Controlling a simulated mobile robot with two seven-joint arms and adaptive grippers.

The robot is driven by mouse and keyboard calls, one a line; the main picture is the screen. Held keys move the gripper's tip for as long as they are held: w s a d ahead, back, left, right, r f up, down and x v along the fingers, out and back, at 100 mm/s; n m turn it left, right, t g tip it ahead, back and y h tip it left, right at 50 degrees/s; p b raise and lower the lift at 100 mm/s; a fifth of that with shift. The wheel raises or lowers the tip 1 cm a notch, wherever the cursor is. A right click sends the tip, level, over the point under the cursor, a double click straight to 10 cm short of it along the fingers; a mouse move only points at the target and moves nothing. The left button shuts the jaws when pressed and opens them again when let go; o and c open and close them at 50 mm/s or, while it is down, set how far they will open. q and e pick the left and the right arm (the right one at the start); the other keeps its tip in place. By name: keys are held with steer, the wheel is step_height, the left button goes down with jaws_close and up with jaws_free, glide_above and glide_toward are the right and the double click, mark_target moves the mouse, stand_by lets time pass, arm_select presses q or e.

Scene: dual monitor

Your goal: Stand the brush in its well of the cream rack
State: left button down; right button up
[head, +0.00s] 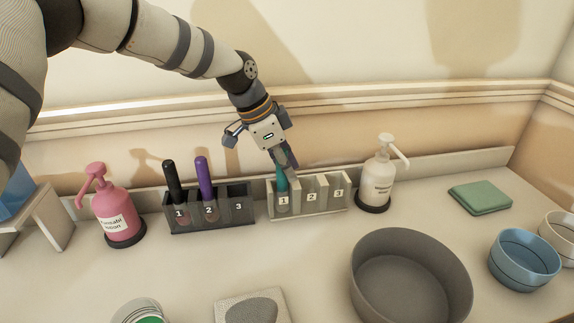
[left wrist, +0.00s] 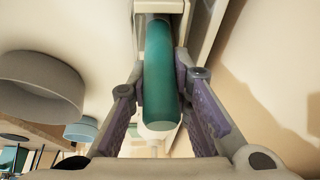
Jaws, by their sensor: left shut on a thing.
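The cream rack (head: 310,211) stands near the wall, its wells marked 1, 2 and 3. The teal brush (head: 282,192) is upright in well 1, with its lower part inside the well. My left gripper (head: 285,165) comes down from above and is shut on the brush's upper part. In the left wrist view, the teal brush handle (left wrist: 160,75) lies between the two purple-padded fingers (left wrist: 158,85), with part of the rack (left wrist: 160,5) at the top. Wells 2 and 3 look empty. My right gripper is not in view.
A dark rack (head: 210,221) with a black and a purple item in wells 1 and 2 stands left. A pink pump bottle (head: 117,216) and a white pump bottle (head: 377,182) flank the racks. A large grey bowl (head: 411,280) is in front, right.

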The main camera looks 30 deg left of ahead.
arm_select(q)
steer(key=c, duration=1.5)
jaws_free()
steer(key=shift+o, duration=0.2)
steer(key=p+v, duration=0.1)
steer(key=v, duration=1.1)
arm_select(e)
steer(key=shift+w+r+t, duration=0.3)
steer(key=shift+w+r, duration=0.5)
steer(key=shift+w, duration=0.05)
arm_select(q)
steer(key=shift+r, duration=0.1)
